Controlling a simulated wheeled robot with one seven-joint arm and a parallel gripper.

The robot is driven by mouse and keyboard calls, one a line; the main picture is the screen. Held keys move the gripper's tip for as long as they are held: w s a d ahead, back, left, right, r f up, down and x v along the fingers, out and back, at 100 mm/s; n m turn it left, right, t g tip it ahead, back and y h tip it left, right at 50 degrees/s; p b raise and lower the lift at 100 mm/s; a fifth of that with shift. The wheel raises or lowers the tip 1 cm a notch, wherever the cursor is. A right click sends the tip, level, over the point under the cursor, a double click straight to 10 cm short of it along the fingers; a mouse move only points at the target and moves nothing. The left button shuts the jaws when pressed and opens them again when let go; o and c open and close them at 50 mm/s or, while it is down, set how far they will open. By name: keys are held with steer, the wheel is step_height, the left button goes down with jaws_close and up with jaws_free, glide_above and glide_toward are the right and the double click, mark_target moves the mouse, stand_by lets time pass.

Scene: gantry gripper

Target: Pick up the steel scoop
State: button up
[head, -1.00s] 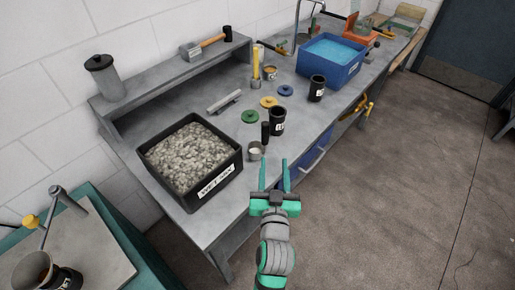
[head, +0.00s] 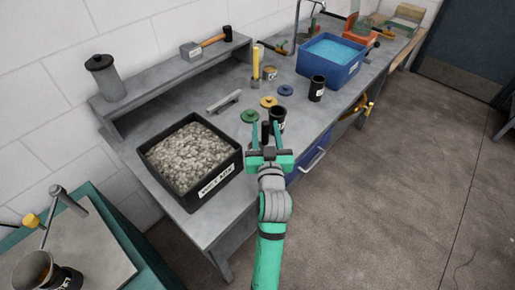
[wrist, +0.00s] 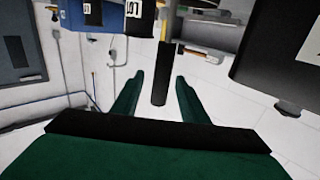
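The steel scoop's black handle (head: 265,130) stands upright near the front edge of the grey bench. Its small metal cup is hidden behind my gripper in the head view. My gripper (head: 264,134) is open and empty, with its green fingers on either side of the handle in the picture. In the wrist view a black bar, which appears to be the handle (wrist: 160,88), lies between the open fingertips. I cannot tell whether either finger touches it.
A black bin of gravel (head: 235,171) stands left of my gripper. Green, yellow and blue discs (head: 286,90) lie farther back. A blue water tub (head: 330,75) stands beyond them.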

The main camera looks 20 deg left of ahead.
steer(key=x, duration=0.4)
steer(key=shift+c, duration=0.6)
jaws_close()
